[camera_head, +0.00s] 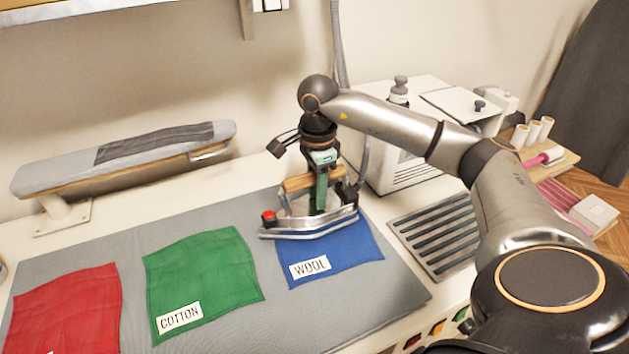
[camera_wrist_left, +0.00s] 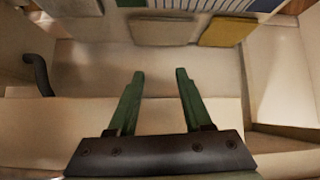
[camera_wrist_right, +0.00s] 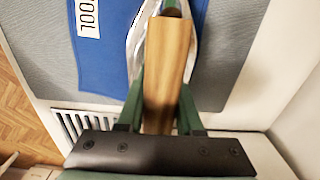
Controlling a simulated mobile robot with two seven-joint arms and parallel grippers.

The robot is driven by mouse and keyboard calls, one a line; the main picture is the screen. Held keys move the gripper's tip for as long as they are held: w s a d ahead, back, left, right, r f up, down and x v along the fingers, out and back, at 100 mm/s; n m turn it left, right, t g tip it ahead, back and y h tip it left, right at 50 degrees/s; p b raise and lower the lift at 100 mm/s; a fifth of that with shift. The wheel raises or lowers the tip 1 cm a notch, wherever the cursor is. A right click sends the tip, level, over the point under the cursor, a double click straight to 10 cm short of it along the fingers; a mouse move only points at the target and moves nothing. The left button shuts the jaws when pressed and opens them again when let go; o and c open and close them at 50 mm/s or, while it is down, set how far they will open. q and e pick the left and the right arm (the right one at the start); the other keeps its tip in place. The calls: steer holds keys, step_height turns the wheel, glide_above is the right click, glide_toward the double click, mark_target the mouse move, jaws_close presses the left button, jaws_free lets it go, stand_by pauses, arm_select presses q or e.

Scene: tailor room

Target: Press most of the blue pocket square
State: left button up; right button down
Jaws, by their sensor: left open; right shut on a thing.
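The blue pocket square (camera_head: 344,256) lies on the grey mat with a white "WOOL" label at its lower left. A metal iron (camera_head: 312,223) with a wooden handle and a red button is over its upper left part; I cannot tell whether its sole touches the cloth. My right gripper (camera_head: 321,190) is shut on the iron's handle, and the wooden handle (camera_wrist_right: 170,62) shows between its fingers in the right wrist view, with the blue square (camera_wrist_right: 100,50) beside it. My left gripper (camera_wrist_left: 158,80) is open and empty in the left wrist view, out of the head view.
A green "COTTON" square (camera_head: 205,275) and a red square (camera_head: 68,310) lie left on the grey mat (camera_head: 130,250). A slatted metal rest (camera_head: 437,232) is to the right, before a white steam unit (camera_head: 390,150) with a hose. A padded sleeve board (camera_head: 120,158) stands behind.

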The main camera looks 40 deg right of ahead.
steer(key=shift+s+a+r, duration=0.1)
steer(key=shift+s+a, duration=0.15)
steer(key=shift+s, duration=0.45)
steer(key=shift+s+a+r, duration=0.1)
steer(key=shift+s+a, duration=0.1)
steer(key=shift+s, duration=0.55)
steer(key=shift+s+a, duration=0.25)
steer(key=shift+s, duration=0.45)
steer(key=shift+b, duration=0.3)
steer(key=shift+s+a+f+b, duration=0.1)
steer(key=shift+s+a+b, duration=0.25)
steer(key=shift+s, duration=0.85)
steer(key=shift+s+a+r+b, duration=0.1)
steer(key=shift+s+a+b, duration=0.3)
steer(key=shift+s, duration=0.75)
steer(key=shift+s+a+f+b, duration=0.1)
steer(key=shift+s+a+b, duration=0.25)
steer(key=shift+s, duration=0.85)
step_height(320, 180, up, 7)
steer(key=p, duration=0.5)
